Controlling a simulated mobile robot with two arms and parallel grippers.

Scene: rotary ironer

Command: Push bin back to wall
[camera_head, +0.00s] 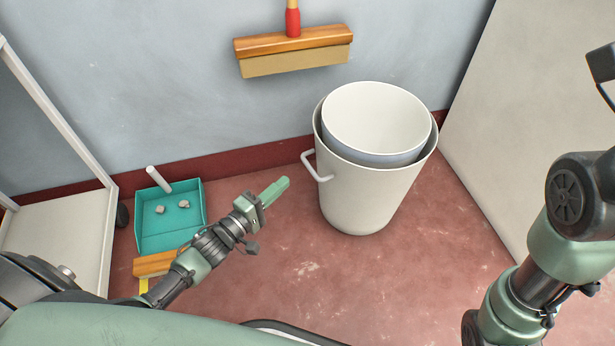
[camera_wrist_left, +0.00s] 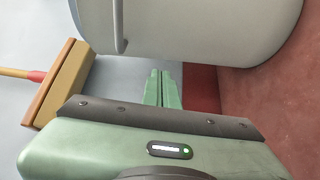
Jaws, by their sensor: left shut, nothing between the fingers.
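A white bin (camera_head: 365,200) with a side handle (camera_head: 316,166) stands upright on the red floor, near the wall with the dark red skirting. A second white bucket or liner (camera_head: 377,120) sits inside it and looks empty. My left gripper (camera_head: 281,187) is shut and empty, to the left of the bin and apart from it, below the handle in the picture. In the left wrist view my left fingers (camera_wrist_left: 163,88) are together, and the bin (camera_wrist_left: 200,25) fills the top. My right arm shows at the right of the head view, but its gripper is not visible.
A broom (camera_head: 295,52) with a red socket hangs or leans at the wall (camera_head: 170,80). A teal dustpan (camera_head: 172,230) with small bits lies at left, beside a wooden brush (camera_head: 153,264). A white panel (camera_head: 560,110) stands right of the bin. Floor in front is clear.

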